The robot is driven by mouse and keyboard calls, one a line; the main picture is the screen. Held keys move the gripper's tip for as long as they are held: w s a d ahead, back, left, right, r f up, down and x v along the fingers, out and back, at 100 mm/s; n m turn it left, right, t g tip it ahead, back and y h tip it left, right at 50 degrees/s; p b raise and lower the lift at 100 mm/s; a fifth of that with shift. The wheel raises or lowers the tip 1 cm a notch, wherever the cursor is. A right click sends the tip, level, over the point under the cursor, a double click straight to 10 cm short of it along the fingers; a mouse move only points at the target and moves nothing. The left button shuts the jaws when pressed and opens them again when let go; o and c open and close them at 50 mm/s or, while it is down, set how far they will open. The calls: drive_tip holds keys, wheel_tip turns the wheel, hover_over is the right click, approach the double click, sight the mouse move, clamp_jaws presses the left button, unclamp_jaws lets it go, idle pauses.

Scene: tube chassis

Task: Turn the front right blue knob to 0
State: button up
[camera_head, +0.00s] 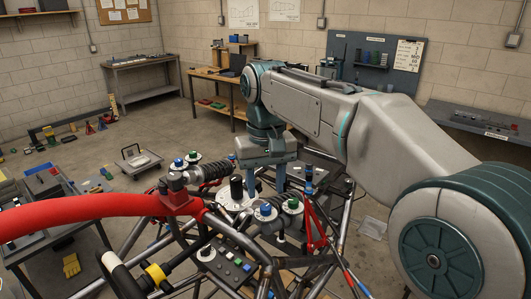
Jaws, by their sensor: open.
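A blue knob (265,209) sits on top of a shock absorber mount near the middle of the tube chassis (341,222), with a green knob (292,203) to its right. Another blue knob (179,162) stands at the upper left with its own green knob (193,155). Which blue knob counts as front right is not marked in view. My gripper (266,189) points down over the chassis, with its two blue fingers apart. In the picture it is just above the central blue knob. Nothing shows between the fingers. The knob's scale is too small to read.
A thick red tube (90,209) crosses the left foreground. Red wishbone tubes (314,229) lie to the right. A panel with buttons (228,262) sits in front.

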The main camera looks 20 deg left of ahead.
sight(266, 206)
wheel_tip(266, 206, up, 9)
drive_tip(key=shift+p, duration=0.3)
idle(0.5)
drive_tip(key=s+d+f+m+t+b, duration=0.15)
drive_tip(key=d+f, duration=0.35)
drive_tip(key=d, duration=0.6)
drive_tip(key=d+f+m+t+b, duration=0.1)
drive_tip(key=d+f+m, duration=0.3)
drive_tip(key=d, duration=0.7)
drive_tip(key=s+d+f+m+t+b, duration=0.1)
drive_tip(key=s+d+f+m+b, duration=0.1)
drive_tip(key=s+d+f, duration=0.9)
wheel_tip(266, 206, down, 4)
drive_tip(key=shift+d+f, duration=0.15)
drive_tip(key=shift+d, duration=0.9)
